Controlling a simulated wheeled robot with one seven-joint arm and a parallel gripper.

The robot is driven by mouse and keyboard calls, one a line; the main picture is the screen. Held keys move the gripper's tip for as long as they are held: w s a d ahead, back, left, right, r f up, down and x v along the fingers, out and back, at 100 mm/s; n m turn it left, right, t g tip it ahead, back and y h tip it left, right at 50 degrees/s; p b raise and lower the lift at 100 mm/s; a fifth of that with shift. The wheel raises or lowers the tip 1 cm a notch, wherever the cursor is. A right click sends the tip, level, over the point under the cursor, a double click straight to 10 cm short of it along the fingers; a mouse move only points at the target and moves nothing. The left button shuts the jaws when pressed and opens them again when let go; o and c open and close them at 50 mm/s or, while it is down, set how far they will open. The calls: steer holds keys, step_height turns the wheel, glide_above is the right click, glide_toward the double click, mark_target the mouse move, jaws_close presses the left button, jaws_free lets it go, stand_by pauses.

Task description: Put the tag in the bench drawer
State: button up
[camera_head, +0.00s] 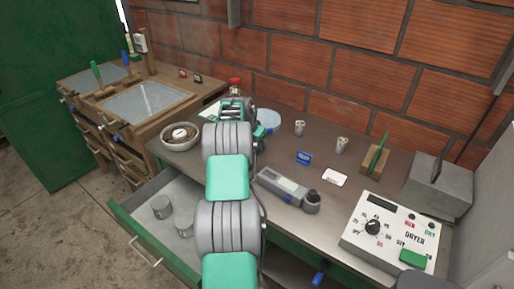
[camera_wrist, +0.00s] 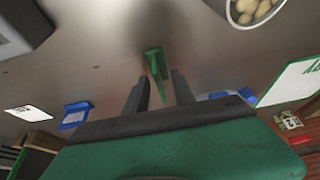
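In the wrist view, a small upright-looking green piece (camera_wrist: 155,66) shows between the two dark fingers of my gripper (camera_wrist: 160,82). Gaps show on both sides of it, so my fingers look open around it; I cannot tell whether it is the tag. A blue tag-like piece (camera_head: 303,158) and a white card (camera_head: 334,178) lie on the bench in the head view, and both also show at the left of the wrist view. The bench drawer (camera_head: 152,247) is pulled open at the lower left, with two grey cylinders inside. My arm hides part of the drawer and the bench middle.
On the bench (camera_head: 405,188) are a bowl (camera_head: 181,136), a grey handheld device (camera_head: 288,188), two small metal cups, a wooden block with a green piece (camera_head: 376,160), a grey box (camera_head: 440,184) and a dryer control box (camera_head: 388,232). A brick wall stands behind.

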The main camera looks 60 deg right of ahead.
steer(key=shift+r, duration=0.1)
jaws_close()
stand_by(0.5)
